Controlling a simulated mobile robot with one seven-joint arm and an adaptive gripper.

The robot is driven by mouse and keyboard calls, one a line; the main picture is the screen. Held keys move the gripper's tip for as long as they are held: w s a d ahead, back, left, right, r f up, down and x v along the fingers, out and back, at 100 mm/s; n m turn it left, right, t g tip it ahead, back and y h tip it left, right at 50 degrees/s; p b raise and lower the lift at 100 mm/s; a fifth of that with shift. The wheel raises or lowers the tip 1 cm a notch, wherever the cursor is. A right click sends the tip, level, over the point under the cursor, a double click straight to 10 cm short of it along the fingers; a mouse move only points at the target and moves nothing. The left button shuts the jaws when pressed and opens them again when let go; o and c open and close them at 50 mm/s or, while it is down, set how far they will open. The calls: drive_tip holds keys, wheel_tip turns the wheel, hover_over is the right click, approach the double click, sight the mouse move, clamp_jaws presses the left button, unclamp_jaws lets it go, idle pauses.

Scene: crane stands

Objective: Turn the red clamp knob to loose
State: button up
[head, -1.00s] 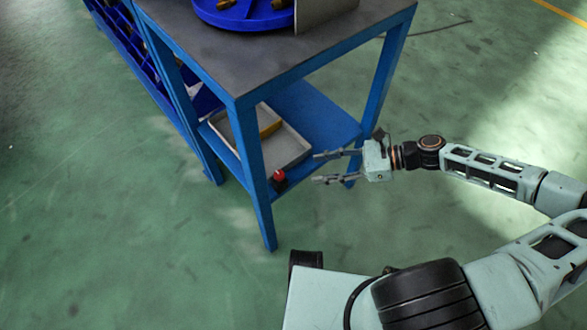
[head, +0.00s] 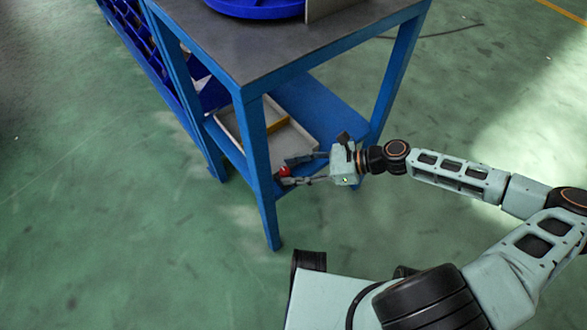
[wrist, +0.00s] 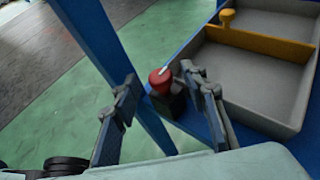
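The red clamp knob (head: 285,171) is on a dark mount at the near edge of the blue stand's lower shelf, beside the front leg. In the wrist view the red knob (wrist: 160,80) shows a pale mark on its top. My gripper (head: 290,171) has its fingers apart, with the tips on either side of the knob. In the wrist view a gap shows between the left finger and the knob. The right finger is close to it; I cannot tell whether they touch.
The blue stand's leg (head: 259,160) rises just left of the knob. A grey tray (wrist: 256,78) with a yellow divider (wrist: 262,42) and yellow peg (wrist: 227,16) lies on the shelf behind. The dark tabletop (head: 270,45) is above. Green floor is clear in front.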

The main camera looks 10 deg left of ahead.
sight(285, 168)
clamp_jaws()
drive_tip(key=n+g, duration=0.1)
drive_tip(key=g, duration=0.1)
drive_tip(key=w+n+g, duration=0.1)
drive_tip(key=n, duration=0.1)
drive_tip(key=shift+a+g+h, duration=0.1)
drive_tip(key=shift+g+h, duration=0.3)
drive_tip(key=n+g+h+b, duration=0.2)
drive_tip(key=n+g, duration=0.1)
drive_tip(key=n+g+b, duration=0.1)
drive_tip(key=shift+w+a+f+n+h, duration=0.2)
drive_tip(key=shift+w+a+n+h, duration=0.1)
drive_tip(key=shift+w+h, duration=0.1)
drive_tip(key=n+g+h+b, duration=0.2)
drive_tip(key=n+g+h, duration=0.1)
drive_tip(key=shift+w+a+r+n, duration=0.1)
drive_tip(key=shift+a+n, duration=0.2)
drive_tip(key=shift+a, duration=0.05)
drive_tip(key=shift+w+a+r+n+g+h, duration=0.1)
drive_tip(key=shift+n+g+h, duration=0.15)
drive_tip(key=shift+n+h, duration=0.4)
drive_tip(key=shift+s+a+f+n+g+h, duration=0.1)
drive_tip(key=shift+n+g+h, duration=0.1)
drive_tip(key=shift+n+h, duration=0.45)
drive_tip(key=shift+w+a+r+n+g+h, duration=0.1)
drive_tip(key=shift+n+g+h, duration=0.15)
drive_tip(key=shift+n+h, duration=0.4)
drive_tip(key=shift+h, duration=0.25)
